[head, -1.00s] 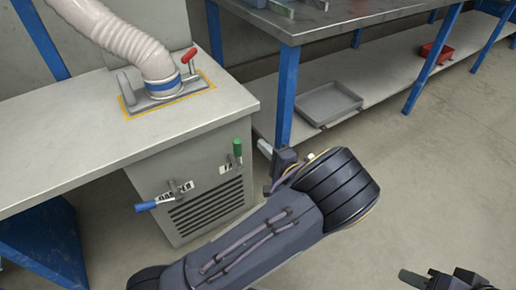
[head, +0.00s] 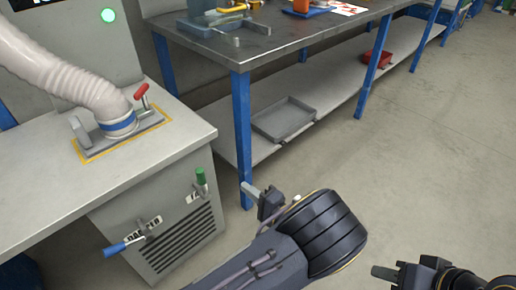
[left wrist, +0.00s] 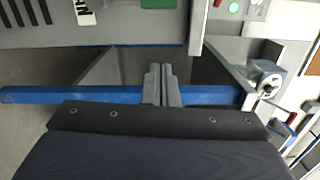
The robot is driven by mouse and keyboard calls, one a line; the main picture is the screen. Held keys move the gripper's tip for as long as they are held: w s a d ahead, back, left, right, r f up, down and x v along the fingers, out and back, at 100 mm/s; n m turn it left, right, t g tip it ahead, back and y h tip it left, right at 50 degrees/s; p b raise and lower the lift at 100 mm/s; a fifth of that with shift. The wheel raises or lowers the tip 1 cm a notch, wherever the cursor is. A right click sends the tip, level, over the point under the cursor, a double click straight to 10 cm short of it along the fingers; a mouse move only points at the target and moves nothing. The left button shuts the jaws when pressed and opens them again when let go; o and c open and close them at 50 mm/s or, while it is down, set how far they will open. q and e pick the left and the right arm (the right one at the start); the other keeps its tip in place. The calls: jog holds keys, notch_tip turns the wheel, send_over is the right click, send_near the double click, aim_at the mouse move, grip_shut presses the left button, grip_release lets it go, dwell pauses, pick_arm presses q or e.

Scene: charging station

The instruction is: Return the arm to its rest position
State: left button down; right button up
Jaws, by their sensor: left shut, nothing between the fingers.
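My left arm comes in at the bottom of the head view. Its gripper (head: 252,188) is shut and empty, in front of the steel table's blue leg. In the left wrist view its two fingers (left wrist: 162,86) lie together with nothing between them. My right gripper (head: 384,272) is at the bottom right of the head view, over bare floor, seen side-on, so its opening cannot be told. A white hose (head: 70,75) ends in a plate (head: 95,145) with a red lever (head: 142,97) on the grey cabinet's top (head: 40,195).
A steel table (head: 255,50) holds tools. Its lower shelf bears a grey tray (head: 284,118) and a red bin (head: 376,59). Floor at right is clear.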

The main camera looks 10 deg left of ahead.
pick_arm(q)
jog(key=s+a+r+n+g+h, duration=0.2)
jog(key=s+a+n+g+h, duration=0.45)
jog(key=s+a+g, duration=0.5)
jog(key=s+d+r+n+t+h, duration=0.1)
jog(key=s+r+n+t+h, duration=0.2)
jog(key=s+r+t+h, duration=0.65)
jog(key=s+r+g+h+p, duration=0.1)
jog(key=r+p, duration=1.6)
jog(key=s+r+g+h+p, duration=0.1)
jog(key=s+r+p, duration=0.1)
jog(key=r+p, duration=1.5)
jog(key=shift+s+r+g+h, duration=0.3)
jog(key=shift+r+g, duration=0.1)
